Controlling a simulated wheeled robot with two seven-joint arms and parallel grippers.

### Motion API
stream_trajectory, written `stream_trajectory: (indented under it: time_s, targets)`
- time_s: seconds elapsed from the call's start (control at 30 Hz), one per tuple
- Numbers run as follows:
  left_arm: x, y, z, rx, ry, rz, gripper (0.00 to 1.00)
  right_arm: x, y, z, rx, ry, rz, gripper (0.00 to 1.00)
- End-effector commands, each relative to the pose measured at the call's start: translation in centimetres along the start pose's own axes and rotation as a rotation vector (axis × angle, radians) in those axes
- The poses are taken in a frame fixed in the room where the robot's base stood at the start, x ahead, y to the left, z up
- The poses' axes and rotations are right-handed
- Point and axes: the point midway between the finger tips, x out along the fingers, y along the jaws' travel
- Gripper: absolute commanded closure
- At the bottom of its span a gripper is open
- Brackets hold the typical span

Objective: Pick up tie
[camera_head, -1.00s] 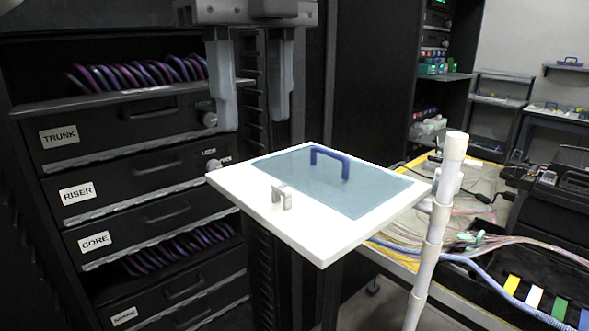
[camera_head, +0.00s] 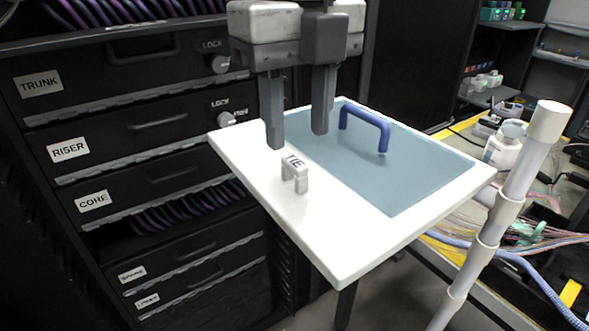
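The tie (camera_head: 295,173) is a small grey-white arch-shaped piece with the letters TIE on its top. It stands upright on the white part of a small table (camera_head: 345,258), left of the blue-grey mat. My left gripper (camera_head: 298,138) points down above the far left part of the table, a little behind and above the tie in the picture. Its two dark fingers are apart with nothing between them. The tie is not touched by the fingers, as far as I can see. My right gripper does not show.
A blue handle-shaped piece (camera_head: 366,128) stands on the blue-grey mat (camera_head: 400,172), right of the gripper. A white jointed post (camera_head: 512,195) rises at the table's right. Black drawers (camera_head: 110,125) labelled TRUNK, RISER and CORE stand on the left. Cables and a workbench lie at right.

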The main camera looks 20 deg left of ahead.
Motion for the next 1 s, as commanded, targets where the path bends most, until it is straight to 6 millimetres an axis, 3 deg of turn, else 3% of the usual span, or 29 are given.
stream_trajectory:
  time_s: [0.17, 0.4, 0.7, 0.73, 0.87, 1.0]
  targets:
    - [1.4, 0.2, 0.0, 0.0, 0.0, 0.002, 0.6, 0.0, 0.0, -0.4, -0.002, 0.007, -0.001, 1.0]
    - [4.8, 0.6, 0.1, 0.001, 0.0, 0.002, 0.6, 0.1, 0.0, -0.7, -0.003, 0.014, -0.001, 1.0]
    - [5.5, 0.5, 0.0, 0.0, 0.001, 0.0, 0.6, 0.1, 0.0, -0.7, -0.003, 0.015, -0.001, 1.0]
    - [5.5, 0.5, 0.0, 0.0, 0.001, 0.0, 0.63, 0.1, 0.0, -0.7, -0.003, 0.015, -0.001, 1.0]
    - [5.4, 0.5, 0.0, 0.001, 0.001, 0.0, 0.99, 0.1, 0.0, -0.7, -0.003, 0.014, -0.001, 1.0]
    - [5.4, 0.5, 0.0, 0.001, 0.001, 0.0, 1.0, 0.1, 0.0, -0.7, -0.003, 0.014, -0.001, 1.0]
